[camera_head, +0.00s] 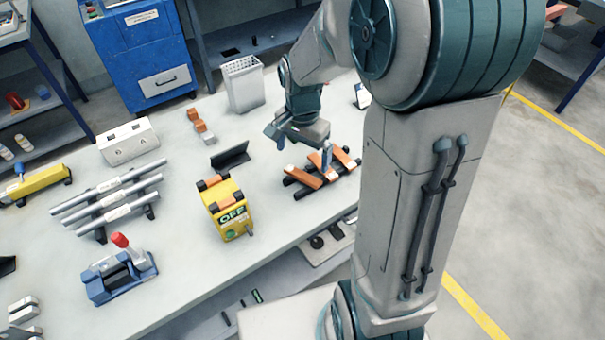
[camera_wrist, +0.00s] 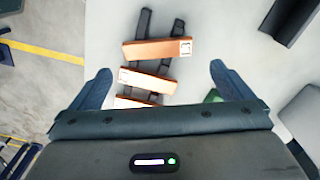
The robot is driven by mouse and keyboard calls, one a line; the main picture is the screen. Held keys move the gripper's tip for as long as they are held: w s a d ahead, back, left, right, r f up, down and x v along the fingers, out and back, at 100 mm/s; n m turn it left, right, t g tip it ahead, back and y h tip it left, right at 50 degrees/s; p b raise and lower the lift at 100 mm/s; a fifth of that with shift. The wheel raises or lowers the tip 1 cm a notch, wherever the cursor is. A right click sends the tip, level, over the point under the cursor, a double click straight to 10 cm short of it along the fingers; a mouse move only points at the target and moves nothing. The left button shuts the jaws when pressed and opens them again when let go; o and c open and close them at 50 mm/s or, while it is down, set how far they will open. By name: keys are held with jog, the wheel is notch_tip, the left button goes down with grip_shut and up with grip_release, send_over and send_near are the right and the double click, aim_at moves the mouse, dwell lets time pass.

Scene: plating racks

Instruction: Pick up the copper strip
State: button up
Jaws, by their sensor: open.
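Copper strips lie side by side across two dark bars of a low rack (camera_head: 290,181). In the head view one strip (camera_head: 303,177) is at the left and another (camera_head: 346,157) at the right; my gripper partly hides the middle. The wrist view shows three: a far strip (camera_wrist: 157,51) with a white printed label, a middle strip (camera_wrist: 147,80) with a small label, and a near strip (camera_wrist: 136,102) partly cut off by my gripper body. My gripper (camera_wrist: 161,72) is open and empty above the rack, its fingers spread wider than the strips.
A yellow box marked OFF (camera_head: 229,210) stands left of the rack, and a dark angled piece (camera_head: 230,158) lies behind it. A silver-tube rack (camera_head: 110,203), a blue red-knobbed device (camera_head: 120,273) and a white perforated bin (camera_head: 243,85) share the table. The table's front edge is close.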

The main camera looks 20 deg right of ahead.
aim_at(303, 175)
jog(key=shift+s+f+p, duration=0.15)
jog(key=shift+f+p, duration=0.35)
jog(key=shift+f, duration=2.85)
jog(key=c, duration=0.9)
jog(key=shift+c, duration=0.6)
jog(key=shift+r, duration=0.2)
